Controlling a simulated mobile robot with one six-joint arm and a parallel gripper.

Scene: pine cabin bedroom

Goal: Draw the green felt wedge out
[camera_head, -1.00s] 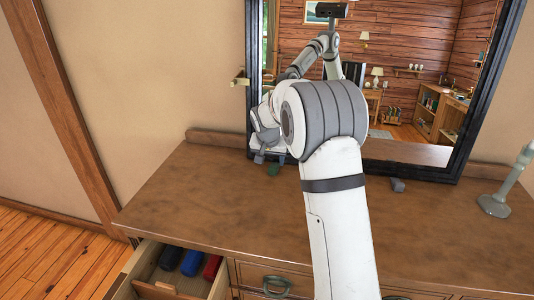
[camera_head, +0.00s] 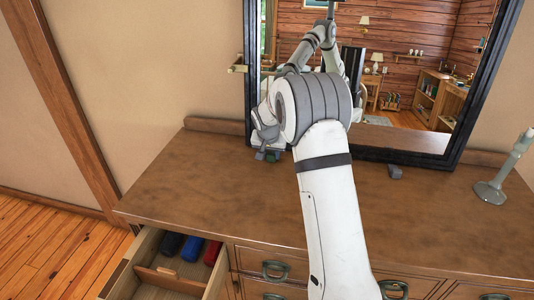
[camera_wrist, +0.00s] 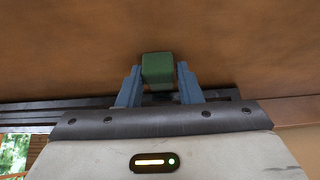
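The green felt wedge (camera_wrist: 158,68) is a small green block on the brown dresser top, at the lower edge of the black-framed mirror (camera_head: 410,160). In the wrist view it lies between the two blue-grey fingers of my gripper (camera_wrist: 159,82), with a thin gap seen on each side. My gripper is open around it. In the head view my gripper (camera_head: 270,156) is low at the mirror's left foot, and only a little of the green wedge (camera_head: 271,159) shows between the fingers. Whether the wedge is pressed under the frame is hidden.
A small grey block (camera_head: 395,172) sits at the mirror's bottom edge to the right. A grey-green candlestick-like stand (camera_head: 492,190) is at the far right. An open drawer (camera_head: 150,268) at the lower left holds dark, blue and red items. The dresser top (camera_head: 215,190) is clear in front.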

